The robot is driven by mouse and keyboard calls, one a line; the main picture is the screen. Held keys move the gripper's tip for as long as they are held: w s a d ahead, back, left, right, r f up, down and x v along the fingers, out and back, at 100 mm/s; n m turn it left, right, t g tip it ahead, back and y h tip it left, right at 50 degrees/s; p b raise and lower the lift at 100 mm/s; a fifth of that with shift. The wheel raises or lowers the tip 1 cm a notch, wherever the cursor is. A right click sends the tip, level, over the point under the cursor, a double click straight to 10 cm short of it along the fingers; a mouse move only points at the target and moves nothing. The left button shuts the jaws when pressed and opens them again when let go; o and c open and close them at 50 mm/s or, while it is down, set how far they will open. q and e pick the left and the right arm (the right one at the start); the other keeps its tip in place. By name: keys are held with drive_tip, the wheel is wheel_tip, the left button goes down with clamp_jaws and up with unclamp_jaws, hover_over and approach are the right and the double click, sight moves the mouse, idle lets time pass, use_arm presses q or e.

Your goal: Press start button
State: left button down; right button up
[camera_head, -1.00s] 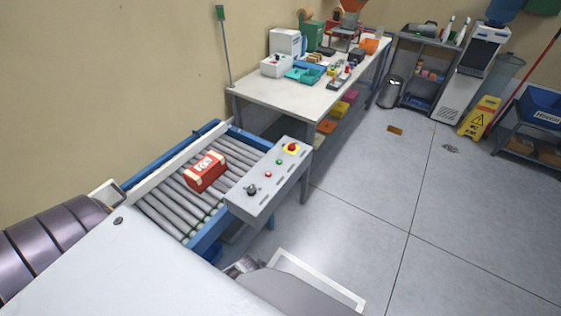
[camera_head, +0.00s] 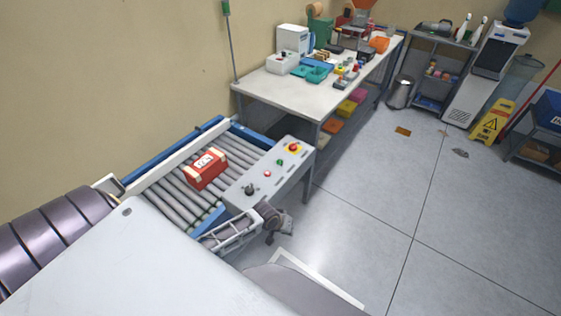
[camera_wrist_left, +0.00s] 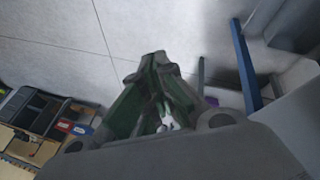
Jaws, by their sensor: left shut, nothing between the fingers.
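The grey control panel (camera_head: 235,196) stands at the right side of the roller conveyor. In the head view it carries a green button (camera_head: 279,161), a red button (camera_head: 267,174), a black knob (camera_head: 250,189) and a red-on-yellow emergency stop (camera_head: 293,147). None is labelled start legibly. My left gripper (camera_head: 282,228) is beside the panel's near right edge, apart from the buttons and out over the floor. In the left wrist view my left gripper (camera_wrist_left: 158,62) is shut and empty, with its fingertips together. No button shows there. My right gripper is not in view.
A red box with a white label (camera_head: 206,169) sits on the conveyor rollers (camera_head: 172,191). A workbench (camera_head: 277,92) with bins and tools stands behind. A yellow wet-floor sign (camera_head: 492,121) is far right. The floor right of the panel is clear.

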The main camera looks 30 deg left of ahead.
use_arm(q)
drive_tip(key=w+a+r+n+t, duration=0.1)
drive_tip(key=w+a+r+n, duration=0.4)
drive_tip(key=r, duration=0.3)
drive_tip(key=w+a+r+n+t+h, duration=0.1)
drive_tip(key=w+a+r+n, duration=0.5)
drive_tip(key=w+r, duration=0.2)
drive_tip(key=w+a+r+n+t+h+p, duration=0.1)
drive_tip(key=w+a+r+n, duration=0.4)
drive_tip(key=r, duration=0.4)
drive_tip(key=shift+w+a+n, duration=0.25)
drive_tip(key=shift+w+n, duration=0.45)
drive_tip(key=shift+w, duration=0.3)
drive_tip(key=shift+f, duration=0.2)
drive_tip(key=b, duration=0.7)
hover_over(280, 163)
drive_tip(key=shift+w+f, duration=0.15)
drive_tip(key=shift+f, duration=2.85)
drive_tip(key=shift+f+b, duration=0.3)
drive_tip(key=shift+f, duration=0.95)
drive_tip(key=shift+f, duration=0.1)
